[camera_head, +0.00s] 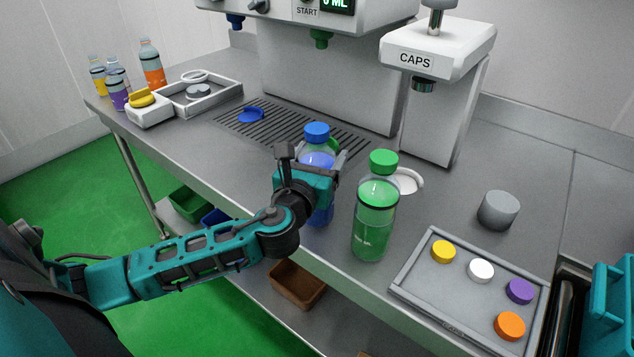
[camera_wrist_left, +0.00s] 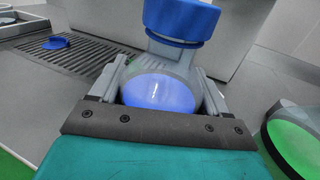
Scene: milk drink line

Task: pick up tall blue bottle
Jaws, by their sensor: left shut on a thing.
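The tall blue bottle (camera_head: 317,158) has a blue cap and blue liquid inside. It stands upright at the front of the counter, partly hidden behind my left gripper (camera_head: 312,165). My left gripper is shut on its upper body. In the left wrist view the bottle (camera_wrist_left: 160,90) sits between the two fingers, with its blue cap above, and the left gripper (camera_wrist_left: 160,95) has a finger on each side. I cannot tell whether the bottle's base touches the counter. My right gripper is not seen; only a teal part of my right arm shows at the right edge.
A green bottle (camera_head: 375,210) stands close to the right of the blue one. A cap tray (camera_head: 405,285) and a grey cylinder (camera_head: 498,210) are farther right. A blue cap (camera_head: 250,114) lies on the drain grate (camera_head: 285,130). Several small bottles stand at the far left.

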